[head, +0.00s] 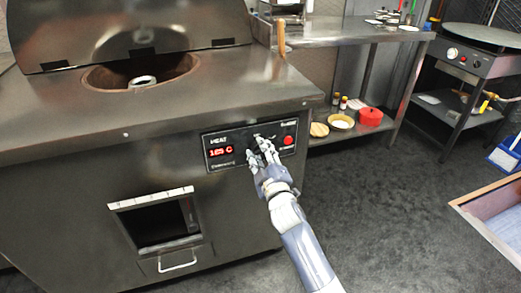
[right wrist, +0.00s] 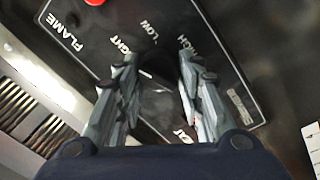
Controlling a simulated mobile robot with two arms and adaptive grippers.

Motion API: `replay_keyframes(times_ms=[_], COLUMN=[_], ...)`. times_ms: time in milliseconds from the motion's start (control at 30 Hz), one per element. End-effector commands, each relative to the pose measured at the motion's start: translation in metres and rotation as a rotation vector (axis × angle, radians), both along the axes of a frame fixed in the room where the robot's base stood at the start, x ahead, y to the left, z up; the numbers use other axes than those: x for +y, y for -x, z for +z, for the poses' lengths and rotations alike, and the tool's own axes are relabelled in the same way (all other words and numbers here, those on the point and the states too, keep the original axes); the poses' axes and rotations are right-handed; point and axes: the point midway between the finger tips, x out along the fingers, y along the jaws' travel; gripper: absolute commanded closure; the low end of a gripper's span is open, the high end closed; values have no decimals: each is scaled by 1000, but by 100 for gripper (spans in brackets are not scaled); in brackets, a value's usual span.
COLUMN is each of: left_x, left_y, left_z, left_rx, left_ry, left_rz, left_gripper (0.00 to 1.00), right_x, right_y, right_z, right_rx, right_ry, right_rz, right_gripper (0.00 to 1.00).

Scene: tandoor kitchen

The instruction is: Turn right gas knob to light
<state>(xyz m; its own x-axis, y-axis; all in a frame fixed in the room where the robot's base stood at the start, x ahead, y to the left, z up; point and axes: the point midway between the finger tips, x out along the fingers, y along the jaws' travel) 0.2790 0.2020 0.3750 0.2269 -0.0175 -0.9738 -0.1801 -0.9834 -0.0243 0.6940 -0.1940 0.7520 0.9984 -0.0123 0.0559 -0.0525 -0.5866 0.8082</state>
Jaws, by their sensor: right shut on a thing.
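The control panel (head: 213,140) is a black plate on the front of the steel tandoor, with a red "HEAT" readout (head: 221,151) and a red round button (head: 288,140). My right gripper (head: 262,146) is at the panel's right half, between readout and button. In the right wrist view my right gripper (right wrist: 159,64) has its two fingers on either side of a dark gas knob (right wrist: 158,75), shut on it. Labels LIGHT, LOW and HIGH show around the knob. The fingers hide much of it, so its exact turn is hard to read. My left gripper is out of view.
The tandoor top has a round opening (head: 142,74) with a raised dark lid (head: 130,30) behind. Below the panel is an open hatch (head: 155,220).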

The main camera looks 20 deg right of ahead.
Motion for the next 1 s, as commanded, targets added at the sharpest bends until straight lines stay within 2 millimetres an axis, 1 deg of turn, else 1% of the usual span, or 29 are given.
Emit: replay_keyframes(times_ms=[100,333,867,900,967,1000], left_x=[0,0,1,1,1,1], left_y=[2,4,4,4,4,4], left_z=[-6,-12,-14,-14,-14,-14], left_rx=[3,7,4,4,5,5], left_ry=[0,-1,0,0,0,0], left_rz=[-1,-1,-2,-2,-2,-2], left_gripper=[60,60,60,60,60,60], right_x=[1,1,1,1,1,1], right_y=[0,0,0,0,0,0], right_z=[1,1,0,0,0,0], right_rx=[-5,-7,-8,-8,-8,-8], right_ry=[64,143,168,168,167,167], right_rz=[2,1,2,2,2,2], right_gripper=[89,89,89,63,49,45])
